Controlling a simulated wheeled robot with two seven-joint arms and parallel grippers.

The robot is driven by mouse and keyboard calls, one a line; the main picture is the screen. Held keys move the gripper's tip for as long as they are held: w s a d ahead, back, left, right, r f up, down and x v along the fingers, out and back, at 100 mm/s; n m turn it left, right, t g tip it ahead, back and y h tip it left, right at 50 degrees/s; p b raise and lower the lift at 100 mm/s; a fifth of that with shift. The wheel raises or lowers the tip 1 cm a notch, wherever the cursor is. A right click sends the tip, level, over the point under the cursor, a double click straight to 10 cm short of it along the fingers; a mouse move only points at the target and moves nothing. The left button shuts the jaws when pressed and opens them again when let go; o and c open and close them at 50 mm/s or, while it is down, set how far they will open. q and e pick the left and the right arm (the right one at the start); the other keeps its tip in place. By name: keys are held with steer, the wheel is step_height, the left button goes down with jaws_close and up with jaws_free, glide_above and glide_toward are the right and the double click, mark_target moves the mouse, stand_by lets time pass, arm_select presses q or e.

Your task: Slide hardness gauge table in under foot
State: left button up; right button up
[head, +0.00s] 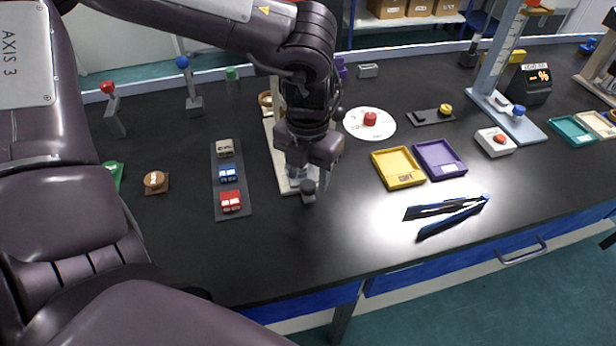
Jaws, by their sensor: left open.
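The cream stand (283,183) that looks like the hardness gauge is on the black bench left of the picture's middle. My left arm covers most of its upright, and its foot is hidden. A small dark-topped knob on a grey block (308,190) is at the front right of its base; it seems to belong to the gauge's table, but I cannot tell surely. My left gripper (310,181) points down over this knob, open, with its fingers on either side. I cannot tell whether they touch it. My right gripper is not in view.
Left of the gauge is a dark rack with several coloured blocks (228,174). To the right are a white disc with a red knob (369,123), yellow (399,183) and purple (440,173) trays, and blue tongs (452,217). The bench front is clear below the gauge.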

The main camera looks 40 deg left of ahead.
arm_select(q)
steer(key=shift+f, duration=0.9)
jaws_close()
